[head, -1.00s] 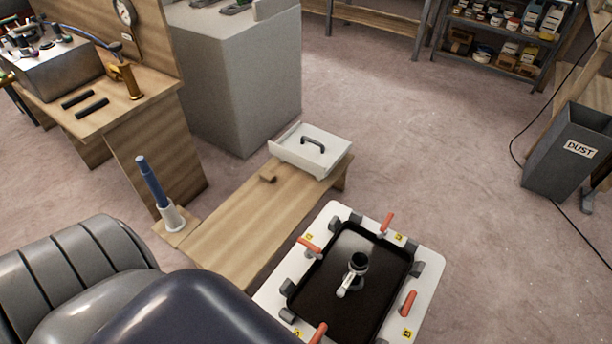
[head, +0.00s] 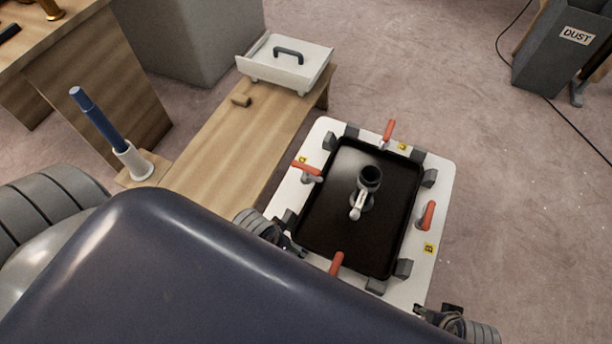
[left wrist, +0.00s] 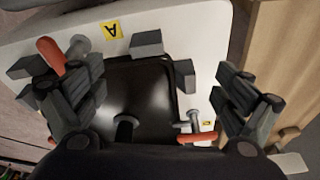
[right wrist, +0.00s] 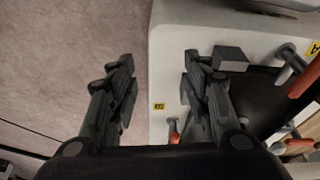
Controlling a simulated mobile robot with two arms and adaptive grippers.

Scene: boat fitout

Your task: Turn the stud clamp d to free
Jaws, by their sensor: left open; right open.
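Stud clamps with red handles stand around a black tray in a white plate (head: 440,180). The far clamp (head: 388,131) and left clamp (head: 306,169) have yellow labels too small to read surely, so I cannot tell which is d. The clamp by label B (head: 427,215) is on the right; the near clamp (head: 336,263) is partly hidden by my body. My left gripper (head: 284,240) is open and empty at the plate's left edge; in the left wrist view the clamp by label A (left wrist: 50,54) shows beside one finger. My right gripper (head: 430,314) is open and empty at the near right corner.
A black pipe fitting with a light lever (head: 360,200) stands in the tray. A blue-handled tool (head: 98,118) stands in a white holder. Floor right of the plate is clear.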

